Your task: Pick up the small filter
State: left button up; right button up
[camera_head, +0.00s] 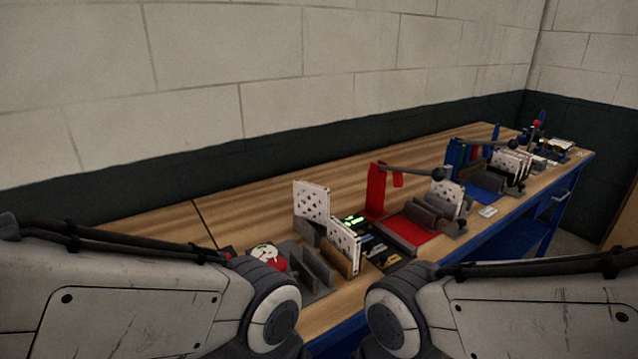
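Several white perforated panels that look like filters stand upright on the wooden workbench (150,230). One filter panel (311,201) stands at the back, in a dark holder. A second filter panel (344,244) stands nearer to me, beside a brown board-like piece. A third filter panel (447,196) stands farther right, by grey blocks. More panels (511,164) stand together near the far end. I cannot tell which is the small filter. Only links of my two arms show, at the lower left and lower right. Both grippers are out of view.
A red stand (376,190) with a dark lever rises mid-bench, by a red plate (408,229). Grey slotted blocks (316,268) and a red-and-white round item (267,255) lie near my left arm. A blue stand (453,158) is farther off. The bench's back left is clear.

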aim_at(312, 201)
jog(key=z, duration=1.7)
jog(key=i, duration=1.85)
jog(key=u, duration=3.3)
